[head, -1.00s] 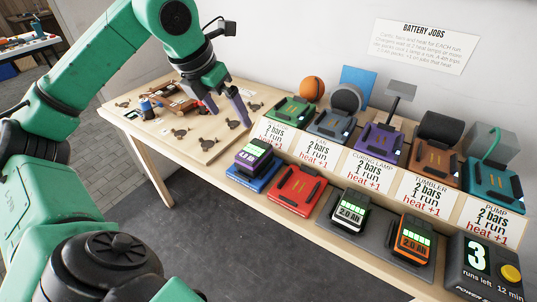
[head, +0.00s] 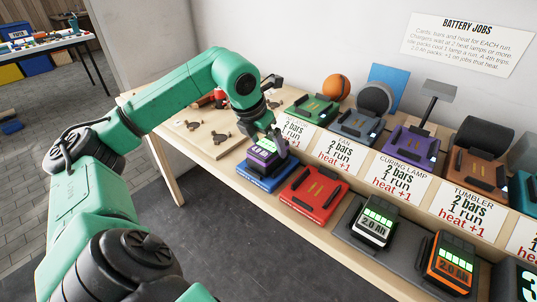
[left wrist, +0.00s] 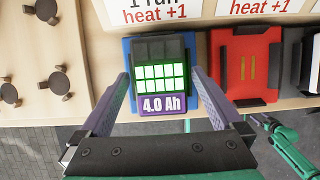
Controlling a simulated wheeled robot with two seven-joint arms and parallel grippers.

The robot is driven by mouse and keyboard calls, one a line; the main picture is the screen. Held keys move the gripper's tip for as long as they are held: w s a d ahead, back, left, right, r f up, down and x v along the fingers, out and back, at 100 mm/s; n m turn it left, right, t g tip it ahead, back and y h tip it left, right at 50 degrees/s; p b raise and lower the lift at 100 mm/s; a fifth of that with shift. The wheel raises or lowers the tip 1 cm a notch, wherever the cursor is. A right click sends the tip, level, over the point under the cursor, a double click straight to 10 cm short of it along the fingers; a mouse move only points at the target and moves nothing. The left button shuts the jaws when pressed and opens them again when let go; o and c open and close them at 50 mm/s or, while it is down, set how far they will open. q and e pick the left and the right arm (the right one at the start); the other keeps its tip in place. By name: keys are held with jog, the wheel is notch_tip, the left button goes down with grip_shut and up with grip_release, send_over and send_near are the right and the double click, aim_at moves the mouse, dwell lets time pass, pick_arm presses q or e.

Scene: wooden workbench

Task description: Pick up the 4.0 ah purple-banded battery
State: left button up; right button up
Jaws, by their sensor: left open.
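The purple-banded battery (head: 262,153) sits on a blue charger (head: 266,178) at the left end of the front row on the bench. In the left wrist view the battery (left wrist: 161,75) shows a "4.0 Ah" label and lit green bars. My left gripper (head: 269,143) is over the battery in the head view. In the left wrist view its two fingers (left wrist: 158,95) are open, one on each side of the battery's near end, with nothing gripped. Whether a finger touches it I cannot tell.
An empty red charger (head: 313,194) stands just right of the blue one. Two 2.0 Ah batteries, one white-banded (head: 374,221) and one orange (head: 450,263), sit farther right. Job cards (head: 342,151) and machine docks (head: 357,124) line the back.

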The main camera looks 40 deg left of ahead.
pick_arm(q)
jog(key=shift+x, duration=0.95)
jog(key=shift+f, duration=0.25)
jog(key=shift+r, duration=0.1)
grip_shut()
